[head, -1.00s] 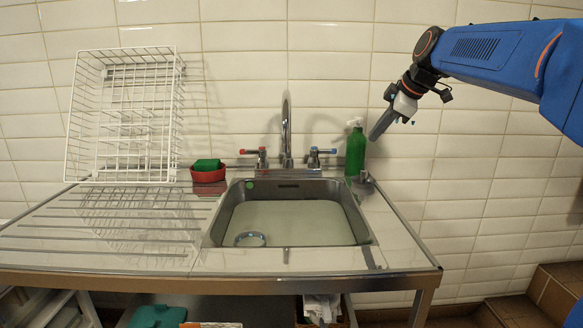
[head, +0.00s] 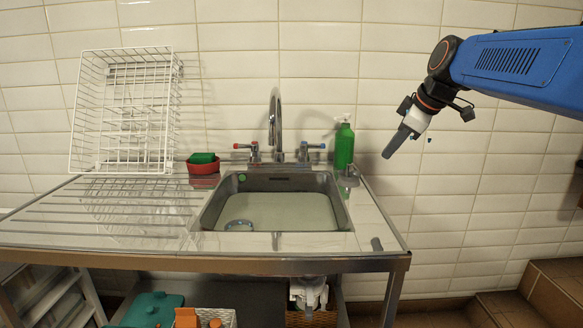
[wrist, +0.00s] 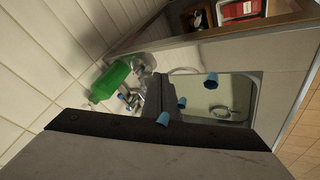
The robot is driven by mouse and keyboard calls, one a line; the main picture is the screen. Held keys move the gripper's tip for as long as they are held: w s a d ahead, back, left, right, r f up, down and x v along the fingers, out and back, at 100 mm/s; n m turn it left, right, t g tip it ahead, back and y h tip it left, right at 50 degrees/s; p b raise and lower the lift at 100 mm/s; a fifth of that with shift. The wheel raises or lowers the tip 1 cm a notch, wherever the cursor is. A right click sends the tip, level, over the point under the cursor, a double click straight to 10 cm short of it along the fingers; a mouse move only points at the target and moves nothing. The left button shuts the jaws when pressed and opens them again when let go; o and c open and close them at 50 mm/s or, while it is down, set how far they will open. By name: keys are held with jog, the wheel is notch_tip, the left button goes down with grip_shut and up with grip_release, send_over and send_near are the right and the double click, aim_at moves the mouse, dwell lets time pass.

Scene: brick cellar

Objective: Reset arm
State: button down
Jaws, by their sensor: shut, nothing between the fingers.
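My gripper (head: 388,153) hangs from my blue arm at the upper right in the head view, pointing down and left. Its fingers are shut with nothing held. It is in the air to the right of the green soap bottle (head: 344,146), apart from it. In the wrist view, the dark gripper body fills the bottom of the picture, with the green bottle (wrist: 112,82) at left and the sink (wrist: 238,98) at right.
The steel sink (head: 208,212) holds cloudy water and a round blue-rimmed item (head: 239,225). A white wire rack (head: 80,110) stands on the drainer at left. Brown steps (head: 545,285) are at lower right.

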jog(key=s+d+f+m+h, duration=0.1)
jog(key=s+f+m, duration=0.5)
jog(key=s+f, duration=0.7)
jog(key=s+d+f+m+g+h, duration=0.1)
jog(key=s+f+m, duration=0.5)
jog(key=s+f, duration=0.8)
jog(key=s+d+h, duration=0.1)
jog(key=s, duration=0.5)
jog(key=shift+d+g, duration=0.15)
jog(key=shift+g, duration=0.15)
jog(key=c, duration=2.5)
grip_release()
